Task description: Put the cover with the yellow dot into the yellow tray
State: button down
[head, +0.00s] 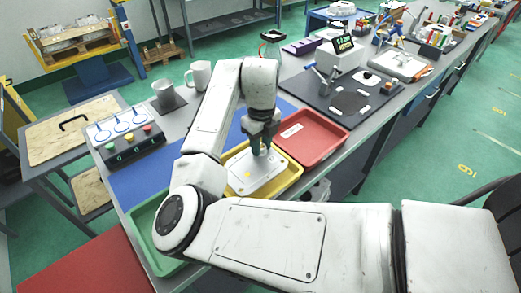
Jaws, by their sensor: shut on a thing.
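The cover with the yellow dot (246,183) is a pale grey plate. It is in or just above the yellow tray (292,180); I cannot tell whether it touches the tray floor. The yellow dot shows on its left part. My gripper (263,152) points down over the tray and is shut on the cover near its middle top. The fingertips are small and partly hidden.
A red tray (335,135) stands right of the yellow tray, and a green tray (145,222) stands left, partly behind my arm. A button box (128,145), a white mug (199,75) and a metal cup (165,92) stand further left. A dark mat (325,97) lies at the right.

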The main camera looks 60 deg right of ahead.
jog(key=shift+w+d+f, duration=0.2)
jog(key=shift+f, duration=0.15)
jog(key=shift+w+d+f+p, duration=0.1)
jog(key=shift+f+p, duration=0.35)
jog(key=shift+f, duration=1.25)
jog(key=shift+f, duration=0.1)
jog(key=c, duration=0.8)
grip_release()
notch_tip(320, 180, up, 12)
jog(key=b, duration=0.1)
